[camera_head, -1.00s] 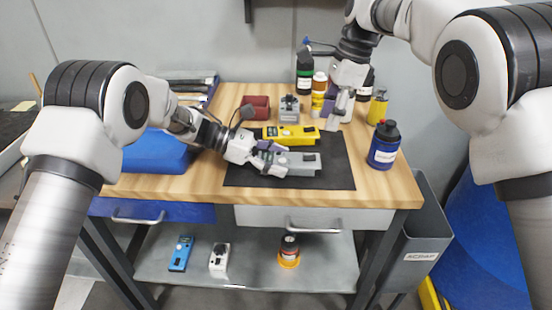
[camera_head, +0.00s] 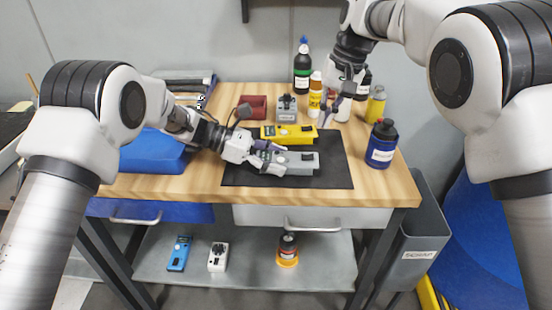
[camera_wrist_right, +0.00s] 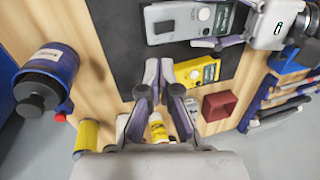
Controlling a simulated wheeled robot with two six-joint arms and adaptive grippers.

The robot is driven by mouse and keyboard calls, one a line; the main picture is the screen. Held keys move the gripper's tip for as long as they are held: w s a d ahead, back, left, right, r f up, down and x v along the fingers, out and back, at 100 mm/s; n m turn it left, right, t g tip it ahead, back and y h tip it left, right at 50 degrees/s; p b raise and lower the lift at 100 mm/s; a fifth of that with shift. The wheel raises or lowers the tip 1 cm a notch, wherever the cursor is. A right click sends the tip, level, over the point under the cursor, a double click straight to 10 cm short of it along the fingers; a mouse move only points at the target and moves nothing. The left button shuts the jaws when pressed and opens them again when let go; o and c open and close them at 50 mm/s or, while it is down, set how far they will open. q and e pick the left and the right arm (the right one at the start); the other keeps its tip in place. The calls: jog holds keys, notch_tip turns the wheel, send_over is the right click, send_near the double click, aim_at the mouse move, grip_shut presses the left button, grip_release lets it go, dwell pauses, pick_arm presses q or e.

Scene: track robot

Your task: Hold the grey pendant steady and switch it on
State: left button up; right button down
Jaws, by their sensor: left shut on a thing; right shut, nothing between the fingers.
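The grey pendant (camera_head: 302,163) lies on the black mat (camera_head: 335,178) at the front of the bench. In the right wrist view the pendant (camera_wrist_right: 172,24) shows a round pale knob and a small display. My left gripper (camera_head: 267,150) is shut on the grey pendant near its left end in the head view. In the right wrist view my left gripper (camera_wrist_right: 228,40) has its fingers at the pendant's display end. My right gripper (camera_head: 328,118) is shut and empty, above the bench behind the mat, apart from the grey pendant.
A yellow pendant (camera_head: 290,134) lies just behind the grey one. Behind it are a grey device (camera_head: 286,108) and a red bin (camera_head: 253,106). Several bottles stand at the back right, and a blue bottle (camera_head: 382,145) stands right of the mat. A blue case (camera_head: 155,153) is at left.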

aim_at(310, 155)
pick_arm(q)
jog(key=shift+s, duration=0.1)
pick_arm(e)
jog(key=shift+s+a+f+n+t+h, duration=0.25)
jog(key=shift+f+n, duration=0.65)
jog(key=shift+n, duration=1.15)
jog(key=shift+s+a+f+n+t+y, duration=0.1)
jog(key=shift+s+a+f+n, duration=0.25)
jog(key=shift+f+n, duration=1.15)
jog(key=shift+s+a+f+n+t+h, duration=0.2)
jog(key=shift+a+f+n, duration=0.15)
jog(key=shift+n, duration=2.3)
jog(key=shift+f, duration=0.25)
